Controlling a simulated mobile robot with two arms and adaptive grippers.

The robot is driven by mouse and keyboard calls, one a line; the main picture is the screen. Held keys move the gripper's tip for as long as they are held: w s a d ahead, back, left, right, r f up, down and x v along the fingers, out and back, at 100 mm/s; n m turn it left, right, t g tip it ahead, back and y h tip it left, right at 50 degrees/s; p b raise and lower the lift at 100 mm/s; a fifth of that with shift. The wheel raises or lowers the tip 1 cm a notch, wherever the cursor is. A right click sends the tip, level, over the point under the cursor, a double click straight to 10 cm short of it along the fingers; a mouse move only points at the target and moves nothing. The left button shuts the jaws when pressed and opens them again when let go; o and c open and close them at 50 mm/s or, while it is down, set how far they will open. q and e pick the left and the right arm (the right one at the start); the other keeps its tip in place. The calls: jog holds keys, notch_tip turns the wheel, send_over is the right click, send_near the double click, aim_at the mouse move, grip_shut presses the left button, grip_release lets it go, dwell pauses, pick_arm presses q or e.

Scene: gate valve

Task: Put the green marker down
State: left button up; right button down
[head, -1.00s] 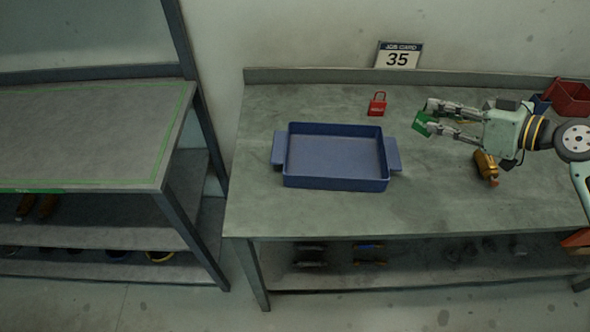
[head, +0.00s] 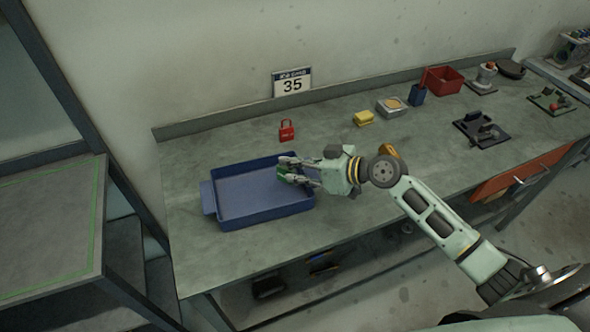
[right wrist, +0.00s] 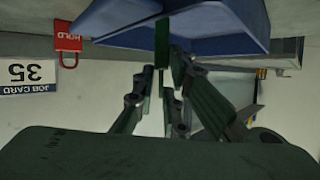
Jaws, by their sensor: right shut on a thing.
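The green marker (head: 284,171) is a small green piece between the fingertips of my right gripper (head: 288,171), which is shut on it. In the head view they are over the right part of the blue tray (head: 229,222); I cannot tell whether the marker touches the tray. The marker also shows in the right wrist view (right wrist: 162,42), edge-on between the fingers, with the blue tray (right wrist: 225,22) behind it. The gripper's fingers partly hide the marker. My left gripper is not in view.
A red padlock-shaped tag (head: 287,131) stands behind the tray, near the job card 35 (head: 292,83). A yellow block (head: 363,118), a grey box (head: 391,106) and a red bin (head: 443,80) are farther right. A shelf with a green outline (head: 60,235) is at the left.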

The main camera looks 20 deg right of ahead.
notch_tip(320, 180, down, 3)
jog(key=shift+r, duration=0.15)
jog(key=shift+f, duration=0.2)
jog(key=c, duration=1.8)
grip_release()
jog(key=shift+r, duration=0.1)
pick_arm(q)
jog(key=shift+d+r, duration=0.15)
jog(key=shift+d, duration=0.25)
pick_arm(e)
jog(key=shift+r, duration=0.15)
jog(key=shift+s+d, duration=0.2)
jog(key=shift+d, duration=0.05)
pick_arm(q)
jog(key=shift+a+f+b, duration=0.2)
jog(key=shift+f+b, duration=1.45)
jog(key=shift+b, duration=0.05)
pick_arm(e)
jog(key=v, duration=1.1)
jog(key=shift+s+r, duration=0.2)
jog(key=shift+r, duration=0.05)
